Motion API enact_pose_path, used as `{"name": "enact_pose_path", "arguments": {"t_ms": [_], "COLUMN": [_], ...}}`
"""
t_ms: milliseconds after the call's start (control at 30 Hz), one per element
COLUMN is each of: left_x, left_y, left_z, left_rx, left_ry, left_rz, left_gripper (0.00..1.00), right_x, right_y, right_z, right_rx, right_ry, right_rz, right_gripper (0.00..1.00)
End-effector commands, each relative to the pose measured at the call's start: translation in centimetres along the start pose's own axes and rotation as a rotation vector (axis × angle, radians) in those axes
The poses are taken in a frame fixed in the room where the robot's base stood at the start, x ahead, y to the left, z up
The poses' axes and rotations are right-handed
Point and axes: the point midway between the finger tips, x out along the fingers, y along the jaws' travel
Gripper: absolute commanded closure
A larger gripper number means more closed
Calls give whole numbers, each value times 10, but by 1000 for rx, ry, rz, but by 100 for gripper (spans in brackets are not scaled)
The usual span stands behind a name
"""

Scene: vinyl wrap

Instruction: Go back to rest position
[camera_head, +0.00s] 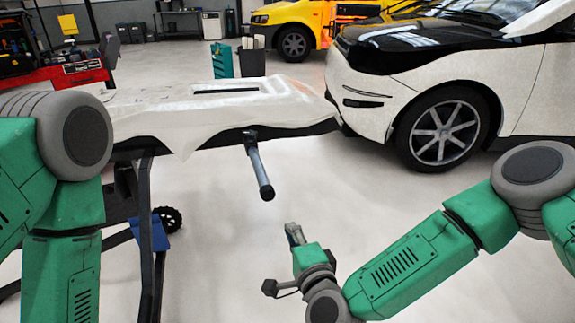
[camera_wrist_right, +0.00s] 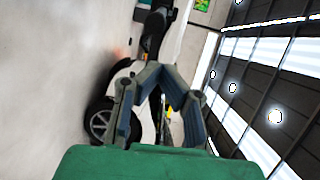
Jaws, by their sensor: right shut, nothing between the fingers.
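My right gripper (camera_head: 294,234) is at the lower middle of the head view, held in the air over the floor, apart from the stand and the cars. In the right wrist view its fingers (camera_wrist_right: 160,72) come together at the tips, shut with nothing between them. My green right arm reaches in from the right with its elbow bent. My green left arm stands at the left edge, and its gripper is out of the picture.
A stand (camera_head: 148,240) carries a white-covered panel (camera_head: 165,112) at left; a grey handle (camera_head: 260,172) juts from its edge. A white-and-black car (camera_head: 455,75) stands at right, a yellow vehicle (camera_head: 290,25) behind. Red tool cart (camera_head: 60,78) at far left. The middle floor is clear.

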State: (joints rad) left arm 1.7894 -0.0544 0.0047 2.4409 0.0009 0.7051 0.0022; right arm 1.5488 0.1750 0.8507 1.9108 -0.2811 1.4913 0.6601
Motion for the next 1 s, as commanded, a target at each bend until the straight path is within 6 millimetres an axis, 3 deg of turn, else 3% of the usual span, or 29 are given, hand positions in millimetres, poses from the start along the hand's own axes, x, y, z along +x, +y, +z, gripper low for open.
{"name": "enact_pose_path", "arguments": {"t_ms": [133,233,367,500,600,733,833,1000], "left_x": [-7,-19,-36,-52,-61,-69,-72,-74], "left_y": [0,0,0,0,0,0,0,0], "left_z": [0,-1,-2,-3,-3,-4,-4,-4], "left_rx": [0,0,0,0,0,0,0,0], "left_ry": [-1,0,0,0,0,0,0,0], "left_rz": [0,0,0,0,0,0,0,0], "left_gripper": [38,38,38,38,38,38,38,38], "right_x": [-19,-58,-135,-225,-284,-342,-369,-385], "right_y": [20,56,111,148,155,150,145,141], "right_z": [11,20,4,-43,-83,-126,-146,-158], "right_rx": [-95,-263,-538,-786,-913,-1013,-1049,-1067], "right_ry": [-77,-207,-417,-616,-733,-840,-888,-917], "right_rz": [86,234,488,755,928,1103,1189,1240], "right_gripper": [100,100,100,100,100,100,100,100]}}
